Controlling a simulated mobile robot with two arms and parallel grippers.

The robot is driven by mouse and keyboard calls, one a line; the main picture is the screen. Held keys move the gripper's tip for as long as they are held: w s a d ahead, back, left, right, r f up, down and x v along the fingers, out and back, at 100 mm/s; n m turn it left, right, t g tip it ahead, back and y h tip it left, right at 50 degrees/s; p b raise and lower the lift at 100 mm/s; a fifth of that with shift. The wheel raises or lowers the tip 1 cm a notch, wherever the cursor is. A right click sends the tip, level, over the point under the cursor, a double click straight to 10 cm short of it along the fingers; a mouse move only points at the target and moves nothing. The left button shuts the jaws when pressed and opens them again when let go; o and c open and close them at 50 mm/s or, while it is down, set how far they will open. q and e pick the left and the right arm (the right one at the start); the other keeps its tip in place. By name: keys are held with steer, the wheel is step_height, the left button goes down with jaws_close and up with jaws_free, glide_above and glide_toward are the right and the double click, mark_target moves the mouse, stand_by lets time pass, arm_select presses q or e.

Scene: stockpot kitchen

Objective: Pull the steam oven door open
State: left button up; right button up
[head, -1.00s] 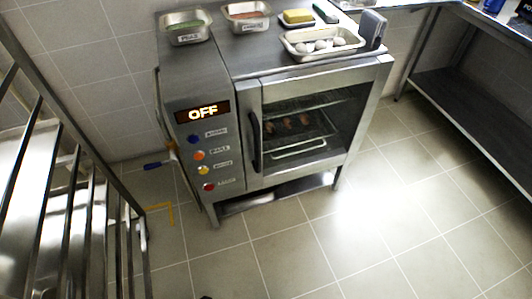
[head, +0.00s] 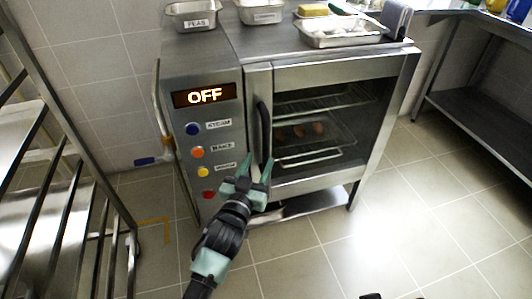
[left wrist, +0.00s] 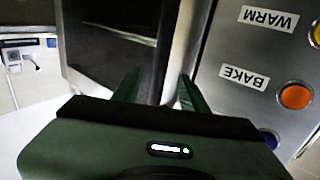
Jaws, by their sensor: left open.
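The steam oven (head: 203,135) stands against the tiled wall, with "OFF" lit on its display. Its glass door (head: 335,70) is shut in the head view. The door's black vertical handle (head: 264,130) is on the door's left side. My left gripper (head: 257,163) is open at the handle's lower end. In the left wrist view, the fingers of my left gripper (left wrist: 158,88) stand apart, with the dark handle (left wrist: 165,45) seen between them. I cannot tell whether they touch it.
Colored buttons (head: 196,152) run down the panel left of the door. Metal trays (head: 335,32) stand on the oven top. A rack (head: 60,190) is at the left and a steel table (head: 470,100) at the right. The floor before the oven (head: 390,220) is clear.

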mark_target(265, 150)
arm_select(q)
steer(key=b+x, duration=0.1)
steer(key=x, duration=0.6)
steer(key=shift+w+f+b, duration=0.1)
steer(key=shift+f+b, duration=0.05)
steer(key=shift+b, duration=0.15)
jaws_close()
stand_by(1.1)
